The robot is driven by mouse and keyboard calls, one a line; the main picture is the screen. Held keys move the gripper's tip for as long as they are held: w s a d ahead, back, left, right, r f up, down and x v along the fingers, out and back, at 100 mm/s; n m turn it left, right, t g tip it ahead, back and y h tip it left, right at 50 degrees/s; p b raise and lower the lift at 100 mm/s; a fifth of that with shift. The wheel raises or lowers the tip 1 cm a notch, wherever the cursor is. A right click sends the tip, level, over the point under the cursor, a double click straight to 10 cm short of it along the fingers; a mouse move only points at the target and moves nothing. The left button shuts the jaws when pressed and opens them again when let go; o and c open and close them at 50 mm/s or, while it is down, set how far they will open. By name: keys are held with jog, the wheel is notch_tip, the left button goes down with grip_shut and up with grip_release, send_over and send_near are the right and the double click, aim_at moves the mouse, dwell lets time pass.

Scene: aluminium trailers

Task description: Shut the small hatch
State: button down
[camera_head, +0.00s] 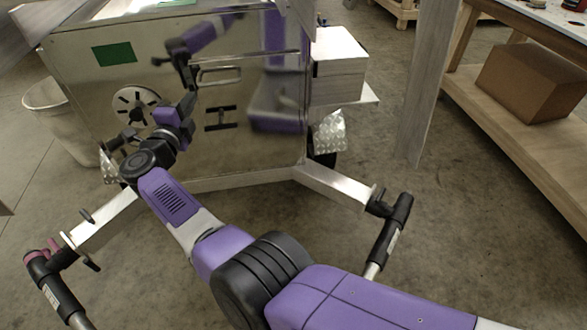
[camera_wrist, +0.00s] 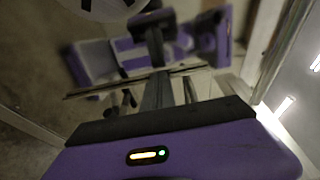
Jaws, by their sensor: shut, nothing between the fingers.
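The trailer's shiny metal front (camera_head: 75,85) stands ahead of me and mirrors my arm. A straight edge crosses it above a recessed handle (camera_head: 219,76), and the panel over that edge (camera_head: 245,40) reflects differently from the metal below. This panel may be the small hatch; I cannot tell how far it stands open. My gripper (camera_head: 188,75) is raised close in front of the metal, left of the handle. In the wrist view, my gripper's dark fingers (camera_wrist: 165,92) are together and empty, pointing at the reflective metal. Contact is unclear.
A round vent (camera_head: 136,106) and a black H-shaped fitting (camera_head: 220,118) are on the front, with a green label (camera_head: 114,54). A white box (camera_head: 338,65) stands at right. A post (camera_head: 430,85) and workbench (camera_head: 530,130) are farther right; a bin (camera_head: 62,115) is left.

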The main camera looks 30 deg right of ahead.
jog(key=shift+w+r+b, duration=0.2)
jog(key=shift+w+b, duration=0.3)
jog(key=shift+b, duration=0.1)
